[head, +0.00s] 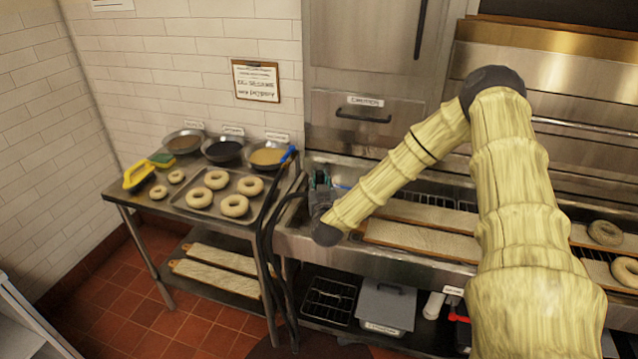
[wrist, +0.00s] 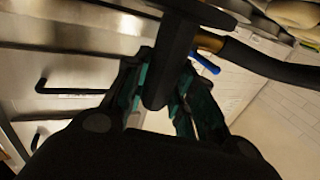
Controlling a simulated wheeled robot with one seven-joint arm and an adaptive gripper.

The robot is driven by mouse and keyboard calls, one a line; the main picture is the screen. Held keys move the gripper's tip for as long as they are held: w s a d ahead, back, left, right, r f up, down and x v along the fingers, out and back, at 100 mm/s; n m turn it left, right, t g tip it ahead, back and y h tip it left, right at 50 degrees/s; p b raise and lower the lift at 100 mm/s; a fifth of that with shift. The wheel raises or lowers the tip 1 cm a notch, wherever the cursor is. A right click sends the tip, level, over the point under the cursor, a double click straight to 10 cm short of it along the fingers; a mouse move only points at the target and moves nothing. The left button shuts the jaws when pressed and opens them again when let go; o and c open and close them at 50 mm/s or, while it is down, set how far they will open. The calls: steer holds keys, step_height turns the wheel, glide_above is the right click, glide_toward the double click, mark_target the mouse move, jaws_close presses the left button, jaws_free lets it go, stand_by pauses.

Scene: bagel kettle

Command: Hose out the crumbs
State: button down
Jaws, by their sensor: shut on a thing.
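My gripper (head: 319,180) is at the left end of the steel trough, with its fingers around a black hose nozzle. In the wrist view the teal-lined fingers (wrist: 165,100) close on the nozzle's dark body (wrist: 178,55). A brass fitting (wrist: 209,41) joins it to the black hose (wrist: 265,65), and a blue lever (wrist: 205,62) shows beside the fitting. In the head view the black hose (head: 266,250) loops down from there past the table's right end to the floor. A blue piece (head: 289,155) shows near the table's back right corner. I cannot make out crumbs; my arm hides part of the trough.
Boards (head: 420,238) lie along the trough (head: 345,252), with bagels (head: 604,232) at the right. The left table holds a tray (head: 203,205) of dough rings, several bowls (head: 268,155) and a sponge (head: 161,159). A lidded grey bin (head: 386,305) stands below.

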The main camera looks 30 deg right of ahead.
steer(key=w+d, duration=0.3)
steer(key=d, duration=0.1)
steer(key=shift+w, duration=0.15)
stand_by(1.2)
steer(key=shift+a, duration=0.15)
steer(key=shift+s+a, duration=0.5)
steer(key=shift+s+a, duration=0.1)
steer(key=shift+s+a, duration=0.4)
steer(key=shift+a, duration=0.05)
steer(key=shift+s+a, duration=0.15)
steer(key=shift+a, duration=0.05)
steer(key=shift+s+a, duration=1.9)
steer(key=shift+a, duration=0.3)
